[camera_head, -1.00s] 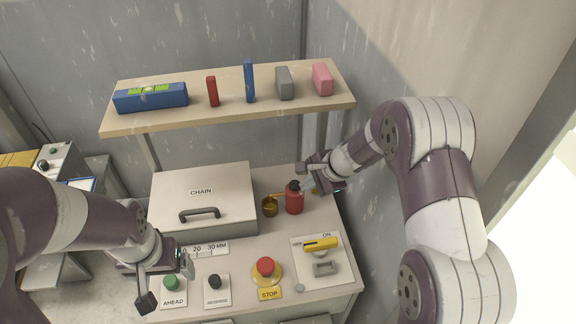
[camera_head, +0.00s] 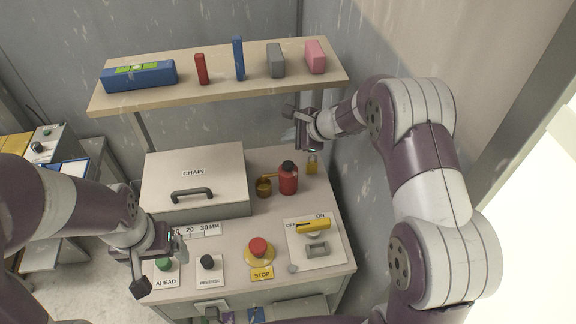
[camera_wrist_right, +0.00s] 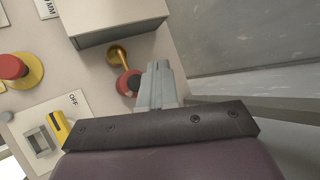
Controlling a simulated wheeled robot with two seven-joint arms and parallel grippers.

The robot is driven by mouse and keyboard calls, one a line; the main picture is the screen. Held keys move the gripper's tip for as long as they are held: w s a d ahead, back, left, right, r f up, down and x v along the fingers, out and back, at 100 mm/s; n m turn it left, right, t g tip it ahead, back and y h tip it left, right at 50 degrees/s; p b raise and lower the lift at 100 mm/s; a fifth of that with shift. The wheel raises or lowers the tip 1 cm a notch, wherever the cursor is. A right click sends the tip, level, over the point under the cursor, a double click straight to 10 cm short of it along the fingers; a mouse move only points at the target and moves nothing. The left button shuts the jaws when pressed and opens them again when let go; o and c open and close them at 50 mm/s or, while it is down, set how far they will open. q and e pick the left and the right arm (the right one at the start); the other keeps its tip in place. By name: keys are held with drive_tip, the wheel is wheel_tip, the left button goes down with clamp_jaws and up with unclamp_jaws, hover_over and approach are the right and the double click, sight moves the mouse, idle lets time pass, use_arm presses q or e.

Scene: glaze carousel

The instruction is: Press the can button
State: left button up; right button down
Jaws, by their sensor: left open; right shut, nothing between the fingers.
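The red can (camera_head: 288,181) stands upright on the bench, right of the chain box, with a black button (camera_head: 288,165) on top. A brass spout and cup (camera_head: 264,187) are at its left. In the right wrist view the can (camera_wrist_right: 123,80) shows from above, partly hidden behind the fingers. My right gripper (camera_head: 303,132) is shut and empty, above and behind the can, apart from it. Its fingertips (camera_wrist_right: 158,78) show in the wrist view. My left gripper (camera_head: 162,268) is open and empty near the AHEAD button at the bench's front left.
A wooden shelf (camera_head: 210,89) with several blocks hangs behind the bench. The CHAIN box (camera_head: 195,172) is left of the can. A red stop button (camera_head: 258,247) and a yellow-handled switch (camera_head: 313,226) are in front. A wall is right.

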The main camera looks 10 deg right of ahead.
drive_tip(key=b, duration=0.5)
hover_over(290, 166)
wheel_tip(290, 166, down, 7)
drive_tip(key=shift+d+r, duration=0.1)
drive_tip(key=shift+f+b, duration=0.3)
drive_tip(key=shift+b, duration=0.1)
idle(1.2)
drive_tip(key=shift+f+b, duration=0.4)
drive_tip(key=shift+b, duration=0.15)
drive_tip(key=shift+f+b, duration=0.55)
drive_tip(key=shift+b, duration=0.05)
idle(0.5)
drive_tip(key=shift+r, duration=0.1)
drive_tip(key=shift+r+p, duration=0.7)
drive_tip(key=shift+r, duration=0.2)
